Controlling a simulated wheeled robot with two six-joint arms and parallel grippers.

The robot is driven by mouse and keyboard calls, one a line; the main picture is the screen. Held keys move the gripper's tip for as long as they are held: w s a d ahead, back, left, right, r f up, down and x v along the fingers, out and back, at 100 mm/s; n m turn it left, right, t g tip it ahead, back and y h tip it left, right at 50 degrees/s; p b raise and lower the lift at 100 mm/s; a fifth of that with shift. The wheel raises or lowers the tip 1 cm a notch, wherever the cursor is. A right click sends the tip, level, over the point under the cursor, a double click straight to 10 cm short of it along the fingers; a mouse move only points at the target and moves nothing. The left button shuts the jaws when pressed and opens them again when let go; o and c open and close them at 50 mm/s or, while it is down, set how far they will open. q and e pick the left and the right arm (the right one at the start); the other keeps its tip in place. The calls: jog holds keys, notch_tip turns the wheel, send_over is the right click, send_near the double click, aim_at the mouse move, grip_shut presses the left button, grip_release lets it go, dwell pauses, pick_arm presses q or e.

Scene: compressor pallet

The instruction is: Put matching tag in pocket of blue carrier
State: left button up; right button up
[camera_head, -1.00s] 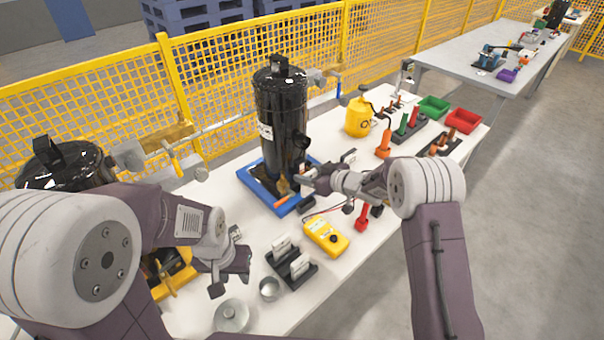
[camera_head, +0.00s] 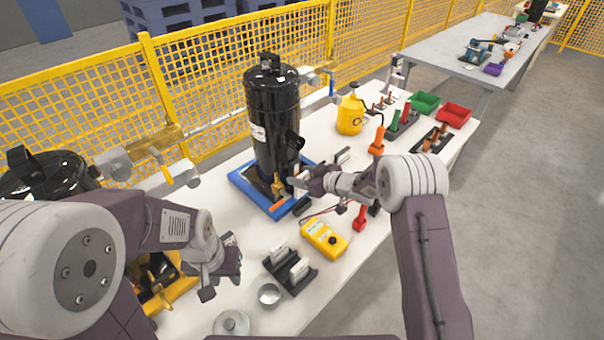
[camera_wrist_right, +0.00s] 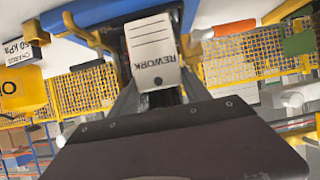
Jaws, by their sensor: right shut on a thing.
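The blue carrier (camera_head: 244,190) lies on the white table under a tall black compressor (camera_head: 273,115). Its blue edge also shows upside down in the right wrist view (camera_wrist_right: 88,14). My right gripper (camera_head: 296,185) is at the carrier's right side, by the compressor's foot. It is shut on a white tag (camera_wrist_right: 151,48) that reads REWORK; the tag's far end is close to the carrier. I cannot tell whether it touches a pocket. My left gripper (camera_head: 222,270) looks open and empty above the table, left of a black rack (camera_head: 297,281) with white tags (camera_head: 299,270).
A yellow meter (camera_head: 325,239) and a red-handled tool (camera_head: 360,217) lie near my right gripper. A metal cup (camera_head: 269,294) stands by the rack. A yellow bottle (camera_head: 350,116) and green (camera_head: 425,103) and red bins (camera_head: 454,115) are farther back. A yellow fence (camera_head: 210,80) runs behind the table.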

aim_at(304, 193)
jog(key=shift+f+b, duration=1.9)
jog(key=shift+f, duration=1.7)
jog(key=shift+f+b, duration=0.35)
jog(key=shift+f, duration=0.2)
jog(key=o, duration=1.4)
jog(key=c, duration=0.3)
jog(key=shift+c, duration=0.2)
jog(key=shift+r, duration=0.1)
jog(key=shift+r+p, duration=3.4)
jog(key=shift+r, duration=0.05)
jog(key=shift+f, duration=0.1)
